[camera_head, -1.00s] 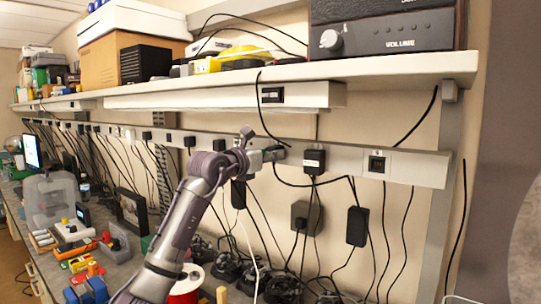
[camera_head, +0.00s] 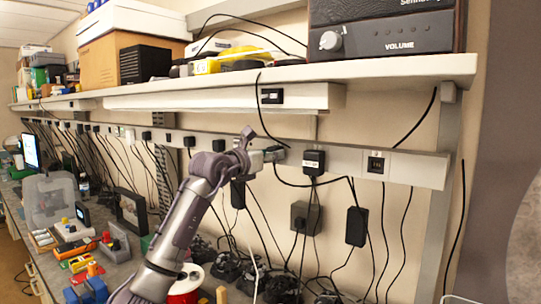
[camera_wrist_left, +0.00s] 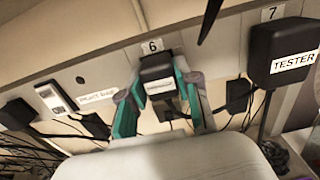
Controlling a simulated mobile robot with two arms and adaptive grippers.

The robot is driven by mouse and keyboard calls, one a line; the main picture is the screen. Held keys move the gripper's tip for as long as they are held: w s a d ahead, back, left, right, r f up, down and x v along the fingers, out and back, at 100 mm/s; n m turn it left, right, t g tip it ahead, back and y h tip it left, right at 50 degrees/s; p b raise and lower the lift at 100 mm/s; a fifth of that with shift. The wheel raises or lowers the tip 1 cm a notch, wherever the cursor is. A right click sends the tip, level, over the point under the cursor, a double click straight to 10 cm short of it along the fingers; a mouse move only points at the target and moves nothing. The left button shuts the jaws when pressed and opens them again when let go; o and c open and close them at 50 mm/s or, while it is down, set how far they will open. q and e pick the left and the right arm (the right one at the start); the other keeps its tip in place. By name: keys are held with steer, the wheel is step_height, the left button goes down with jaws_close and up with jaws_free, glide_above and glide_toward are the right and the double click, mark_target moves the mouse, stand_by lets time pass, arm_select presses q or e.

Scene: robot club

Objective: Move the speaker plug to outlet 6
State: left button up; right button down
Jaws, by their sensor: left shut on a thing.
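In the left wrist view a black plug (camera_wrist_left: 158,72) with a small white label, too blurred to read, sits directly below the number 6 tag (camera_wrist_left: 152,46) on the grey power strip (camera_wrist_left: 105,72). My left gripper (camera_wrist_left: 160,92) is shut on this plug, one teal-sided finger on each side. The plug is up against the strip at outlet 6; whether it is fully seated I cannot tell. In the head view my left gripper (camera_head: 270,154) is at the strip, just left of the TESTER plug, and mostly hides the held plug. My right gripper is out of view.
The black TESTER plug (camera_wrist_left: 285,55) is at outlet 7, close on the right. A switch plate (camera_head: 376,164) is further right. Black adapters (camera_head: 357,226) and cables hang below the strip. The shelf (camera_head: 400,70) with an amplifier (camera_head: 385,30) overhangs above.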

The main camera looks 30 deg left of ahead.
arm_select(q)
steer(key=o, duration=1.2)
steer(key=shift+w, duration=0.15)
steer(key=shift+c, duration=0.2)
steer(key=s, duration=1.2)
steer(key=shift+a, duration=0.45)
